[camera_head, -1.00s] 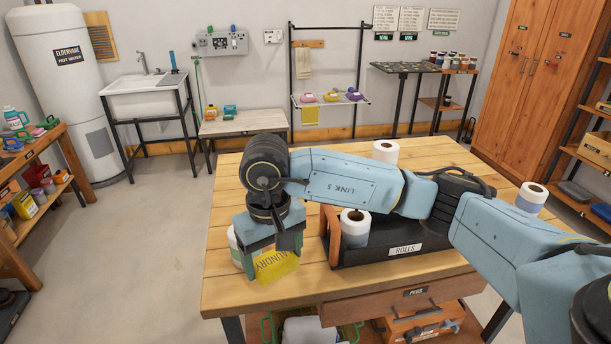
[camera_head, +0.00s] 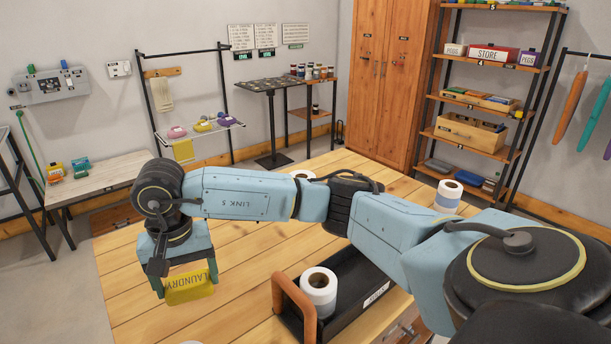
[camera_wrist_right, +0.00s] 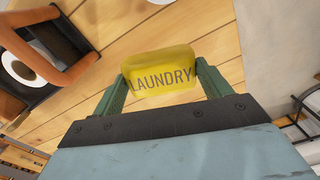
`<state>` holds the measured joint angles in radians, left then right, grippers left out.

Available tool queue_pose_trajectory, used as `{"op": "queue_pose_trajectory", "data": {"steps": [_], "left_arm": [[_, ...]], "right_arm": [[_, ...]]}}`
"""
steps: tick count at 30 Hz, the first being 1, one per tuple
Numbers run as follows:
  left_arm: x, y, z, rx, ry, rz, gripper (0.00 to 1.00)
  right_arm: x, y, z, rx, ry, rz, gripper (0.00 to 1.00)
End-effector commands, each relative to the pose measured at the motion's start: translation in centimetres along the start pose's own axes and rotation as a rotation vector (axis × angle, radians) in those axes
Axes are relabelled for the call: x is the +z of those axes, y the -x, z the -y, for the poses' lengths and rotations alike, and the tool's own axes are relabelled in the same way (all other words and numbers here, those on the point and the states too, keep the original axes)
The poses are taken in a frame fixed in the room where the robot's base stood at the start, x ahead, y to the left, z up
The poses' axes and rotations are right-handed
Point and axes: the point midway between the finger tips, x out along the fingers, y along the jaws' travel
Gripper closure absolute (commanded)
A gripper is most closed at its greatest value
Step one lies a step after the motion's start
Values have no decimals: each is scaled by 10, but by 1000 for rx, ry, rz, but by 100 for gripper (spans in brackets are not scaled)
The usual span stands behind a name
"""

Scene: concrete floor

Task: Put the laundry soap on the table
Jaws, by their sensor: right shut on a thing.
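The laundry soap (camera_head: 190,287) is a yellow block with "LAUNDRY" written on it. My right gripper (camera_head: 184,283) is shut on it, one finger on each side. In the right wrist view the soap (camera_wrist_right: 162,72) sits between the two green fingers, with the gripper (camera_wrist_right: 160,80) pointing toward the wooden table top. The soap is over the left part of the wooden table (camera_head: 240,245); whether it touches the top I cannot tell. My left gripper is not in view.
A black tray (camera_head: 352,268) with a wooden handle and a white roll (camera_head: 319,290) stands to the right of the soap. Another roll (camera_head: 448,195) stands at the table's right. The table top around the soap is bare. A low bench (camera_head: 100,178) stands by the wall.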

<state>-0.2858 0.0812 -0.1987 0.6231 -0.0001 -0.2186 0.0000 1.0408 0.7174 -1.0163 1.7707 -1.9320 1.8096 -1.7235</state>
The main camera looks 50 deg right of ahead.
Motion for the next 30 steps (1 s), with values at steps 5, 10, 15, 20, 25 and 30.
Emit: {"op": "queue_pose_trajectory", "data": {"steps": [5,10,15,20,25,30], "left_arm": [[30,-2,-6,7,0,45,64],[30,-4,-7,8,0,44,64],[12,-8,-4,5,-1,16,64],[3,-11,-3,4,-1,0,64],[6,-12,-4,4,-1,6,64],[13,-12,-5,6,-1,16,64]], "right_arm": [[-38,-8,-7,-6,-544,-3,49],[-70,-15,-19,-7,-1059,-3,49],[-101,-24,-34,-6,-1571,-2,49],[-123,-31,-48,-1,-2004,-2,49],[-138,-38,-60,5,-2318,-3,49],[-144,-40,-65,7,-2452,-5,49]]}}
